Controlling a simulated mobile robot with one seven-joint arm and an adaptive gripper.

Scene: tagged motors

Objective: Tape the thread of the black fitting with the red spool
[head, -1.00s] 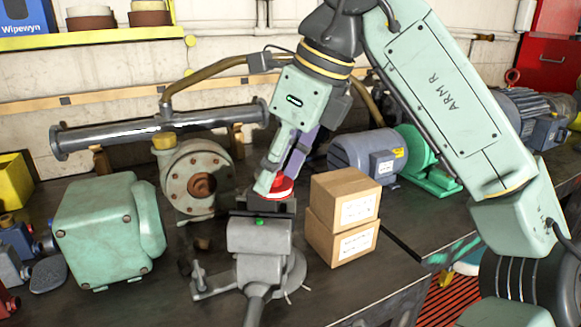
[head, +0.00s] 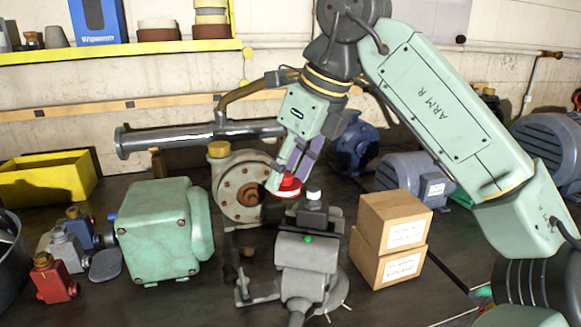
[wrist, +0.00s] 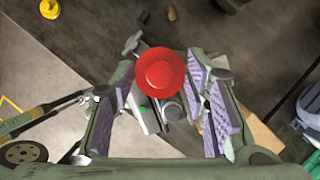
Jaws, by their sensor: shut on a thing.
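The red spool (head: 289,187) is at the tips of my gripper (head: 283,178), which is shut on it. In the wrist view the red spool (wrist: 161,73) shows as a round red disc between the purple-padded fingers. The black fitting (head: 314,207) stands upright in the grey vise (head: 306,262). Its top is white; I cannot tell whether that is wound tape. The spool is up and to the left of the fitting's top in the head view, apart from it. In the wrist view the spool hides part of the vise (wrist: 146,110).
Two stacked cardboard boxes (head: 392,240) stand close right of the vise. A green motor housing (head: 160,235) is to the left, and a round-flanged pump (head: 240,190) is behind. Blue motors (head: 412,178) stand at the back right. Small valves and a yellow bin (head: 45,180) are far left.

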